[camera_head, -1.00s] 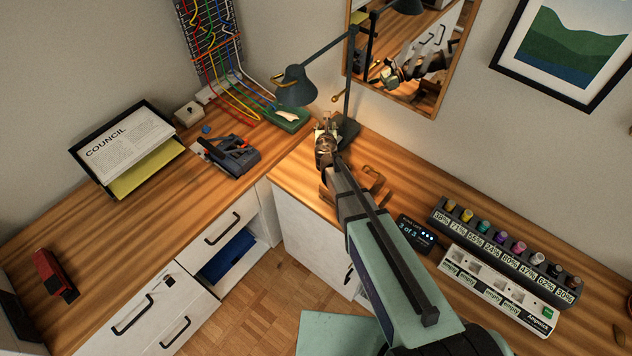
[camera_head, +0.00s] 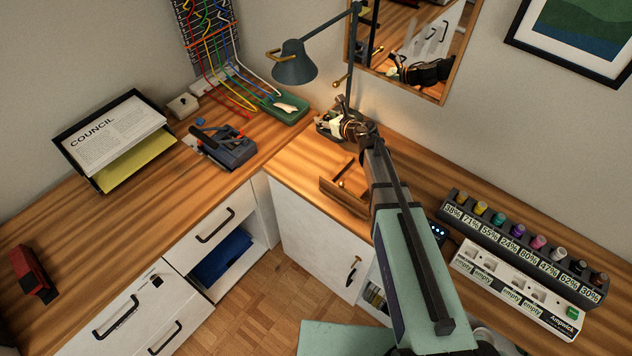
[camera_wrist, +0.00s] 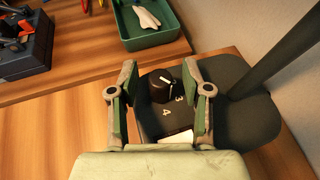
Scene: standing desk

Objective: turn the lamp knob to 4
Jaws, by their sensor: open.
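The desk lamp has a dark grey shade (camera_head: 294,66) and an upright pole. Its dark base (camera_wrist: 250,110) shows in the wrist view. A black round knob (camera_wrist: 161,88) with a white pointer line sits on the base. The line points towards the right of the picture. The white digits 3 and 4 are printed below the knob, the 4 lower and further left. My gripper (camera_wrist: 160,66) is open, with one finger on each side of the knob and gaps between. In the head view my gripper (camera_head: 330,124) is at the lamp base and hides much of it.
A green tray (camera_wrist: 149,38) with a white object lies beyond the knob. The lamp pole (camera_wrist: 278,48) rises close to the right finger. A wooden holder (camera_head: 345,190) stands on the desk near my arm.

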